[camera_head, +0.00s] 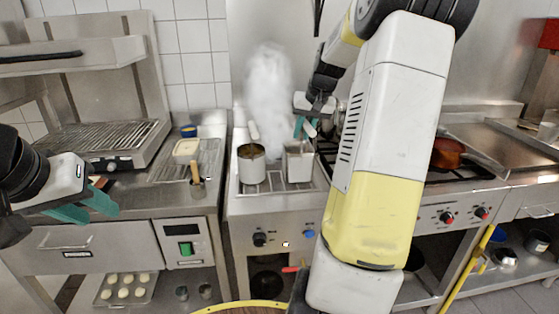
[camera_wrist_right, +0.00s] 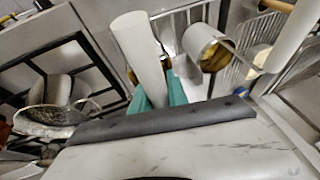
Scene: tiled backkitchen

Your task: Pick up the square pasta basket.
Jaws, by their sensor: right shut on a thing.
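The square pasta basket (camera_head: 299,165) is a metal box at the right side of the steaming pasta cooker (camera_head: 275,185) in the head view. My right gripper (camera_head: 305,127) is above it, with teal fingers shut on its pale handle. In the right wrist view the handle (camera_wrist_right: 138,50) stands tilted between the teal fingers (camera_wrist_right: 162,95). The basket's lower part is hard to make out there. A round pasta basket (camera_head: 251,165) with its own pale handle is just left of it and also shows in the right wrist view (camera_wrist_right: 205,50). My left gripper (camera_head: 90,205) is open and empty at the far left.
Steam (camera_head: 268,95) rises behind the baskets. A stove with a brown-red pot (camera_head: 447,153) is to the right. My right arm hides part of the stove.

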